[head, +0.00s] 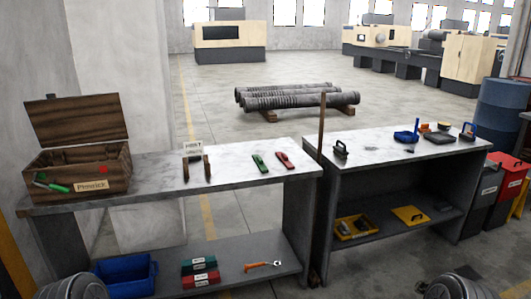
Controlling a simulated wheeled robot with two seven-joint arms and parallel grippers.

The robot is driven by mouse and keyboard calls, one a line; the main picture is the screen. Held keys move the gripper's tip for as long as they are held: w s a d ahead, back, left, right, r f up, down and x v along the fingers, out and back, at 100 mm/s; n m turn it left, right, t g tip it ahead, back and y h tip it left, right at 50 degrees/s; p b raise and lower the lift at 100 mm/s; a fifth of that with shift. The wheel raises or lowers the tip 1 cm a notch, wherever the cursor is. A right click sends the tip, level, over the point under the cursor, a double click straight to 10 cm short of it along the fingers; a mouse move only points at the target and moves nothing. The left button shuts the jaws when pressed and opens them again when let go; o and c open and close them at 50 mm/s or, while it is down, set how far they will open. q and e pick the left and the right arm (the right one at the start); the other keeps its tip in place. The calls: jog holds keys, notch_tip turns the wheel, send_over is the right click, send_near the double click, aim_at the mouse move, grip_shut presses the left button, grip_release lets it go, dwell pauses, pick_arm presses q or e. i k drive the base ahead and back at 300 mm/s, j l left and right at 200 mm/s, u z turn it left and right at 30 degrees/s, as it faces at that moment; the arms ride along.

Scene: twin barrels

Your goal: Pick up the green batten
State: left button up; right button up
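A green bar-shaped piece (260,163), which looks like the green batten, lies on the left workbench top (230,177). A similar red piece (284,159) lies just right of it, apart from it. Another green-handled item (57,187) pokes out of the open wooden box (108,171) labelled "Plimrick" at the bench's left end. Neither of my grippers is in view; only rounded grey parts of my arms show at the bottom left and bottom right corners.
A labelled stand with two brown uprights (184,169) is left of the green piece. A thin brown post (322,127) rises between the benches. The right workbench (402,149) holds several tools. Blue bin (125,284) and cases (200,266) sit on the lower shelf.

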aim_at(258, 159)
jog(key=i, duration=0.25)
jog(key=i+l, duration=0.4)
jog(key=i, duration=0.15)
jog(key=i+l, duration=0.35)
jog(key=i, duration=0.2)
jog(key=i+l, duration=0.4)
jog(key=i, duration=0.15)
jog(key=i+l+z, duration=0.1)
jog(key=i+l, duration=0.25)
jog(key=i, duration=0.25)
